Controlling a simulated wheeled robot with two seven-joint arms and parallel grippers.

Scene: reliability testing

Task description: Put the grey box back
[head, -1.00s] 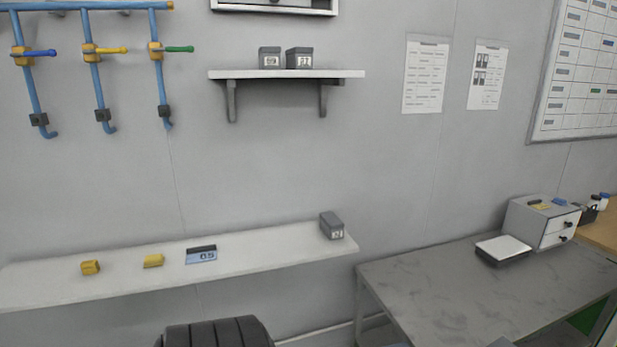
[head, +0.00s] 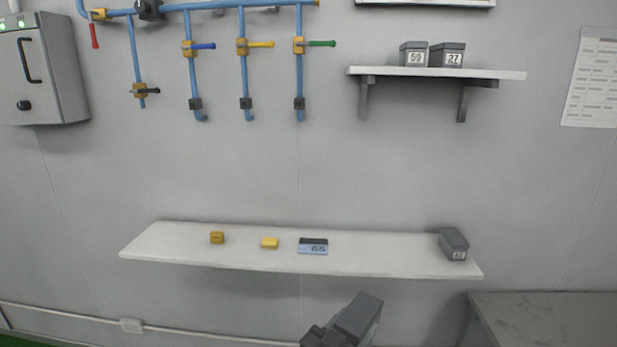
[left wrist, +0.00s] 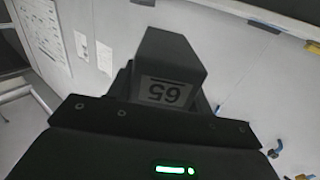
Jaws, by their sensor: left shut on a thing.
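A grey box (left wrist: 170,58) with a label reading 65, upside down in the left wrist view, sits between the fingers of my left gripper (left wrist: 165,98). In the head view my left gripper (head: 322,336) shows at the bottom edge, shut on the grey box (head: 360,316). They are in front of and below the lower shelf (head: 200,252). Two similar grey boxes, labelled 59 (head: 413,54) and 27 (head: 448,55), stand on the upper shelf (head: 490,73). Another grey box (head: 454,244) stands at the lower shelf's right end. My right gripper is not in view.
The lower shelf holds two small yellow blocks (head: 217,237) (head: 269,243) and a blue display (head: 313,246) reading 65. The upper shelf has free room right of its boxes. Blue pipes (head: 243,75) with valves hang at the upper left. A grey table (head: 545,318) stands at the lower right.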

